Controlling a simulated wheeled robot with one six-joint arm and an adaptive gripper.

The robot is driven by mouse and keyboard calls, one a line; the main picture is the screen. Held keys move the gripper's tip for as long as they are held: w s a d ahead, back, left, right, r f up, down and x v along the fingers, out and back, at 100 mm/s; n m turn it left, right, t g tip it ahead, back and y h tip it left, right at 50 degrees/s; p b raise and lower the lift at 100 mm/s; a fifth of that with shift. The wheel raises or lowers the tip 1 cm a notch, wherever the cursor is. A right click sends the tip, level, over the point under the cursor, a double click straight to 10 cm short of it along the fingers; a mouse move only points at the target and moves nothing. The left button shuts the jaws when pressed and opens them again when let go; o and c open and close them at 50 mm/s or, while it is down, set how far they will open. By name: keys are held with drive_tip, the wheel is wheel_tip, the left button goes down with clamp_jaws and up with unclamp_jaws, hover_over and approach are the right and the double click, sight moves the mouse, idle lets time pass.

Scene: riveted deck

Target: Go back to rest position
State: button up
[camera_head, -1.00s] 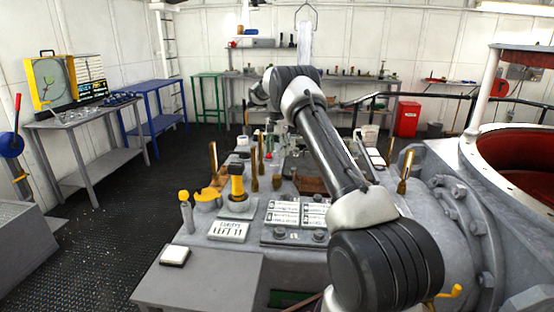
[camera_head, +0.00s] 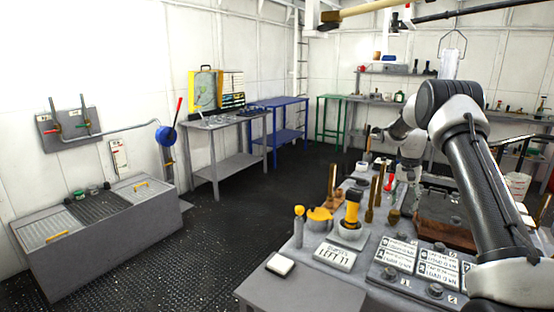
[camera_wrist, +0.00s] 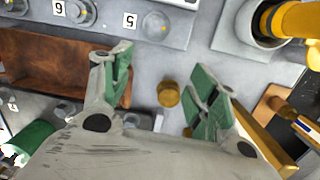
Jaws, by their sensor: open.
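My gripper (camera_wrist: 163,88) is open in the wrist view, its two green-padded fingers spread apart with nothing between the pads. A round brass knob (camera_wrist: 168,94) shows on the grey surface beyond the gap, and I cannot tell how far below. In the head view my arm reaches from the lower right over the console and bends down at the far side. The gripper itself is small and hard to make out there among the console items.
A brown tray (camera_wrist: 50,68) lies left of my gripper. A grey chest (camera_head: 100,240) stands left; dark floor (camera_head: 235,220) between is clear.

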drive_tip(key=shift+s+a+r+n+t, duration=1.6)
drive_tip(key=shift+s+r, duration=2.4)
drive_tip(key=shift+s, duration=3.55)
drive_tip(key=shift+s+a+r+n+t, duration=0.35)
drive_tip(key=shift+s+a+r+n, duration=0.65)
drive_tip(key=shift+s+a+r, duration=4.35)
drive_tip(key=shift+s+d+r+n+t, duration=1.15)
drive_tip(key=shift+s+r, duration=1.45)
drive_tip(key=shift+s, duration=7.1)
drive_tip(key=w+d+f+g, duration=0.1)
drive_tip(key=w+d+f, duration=0.3)
drive_tip(key=w+f, duration=0.5)
drive_tip(key=w+d+f+g+y, duration=0.1)
drive_tip(key=w+d+f, duration=0.3)
drive_tip(key=w+f, duration=0.5)
drive_tip(key=w+d+f+n+g+y, duration=0.1)
drive_tip(key=w+d+f, duration=0.3)
drive_tip(key=w+f, duration=0.6)
drive_tip(key=shift+w+d, duration=0.2)
drive_tip(key=shift+w, duration=2.75)
drive_tip(key=shift+w+d, duration=0.15)
drive_tip(key=shift+w, duration=2.8)
drive_tip(key=w, duration=0.4)
drive_tip(key=n+t, duration=0.2)
drive_tip(key=n, duration=0.2)
approach(395, 212)
drive_tip(key=f, duration=0.1)
drive_tip(key=x, duration=0.8)
drive_tip(key=shift+w, duration=0.25)
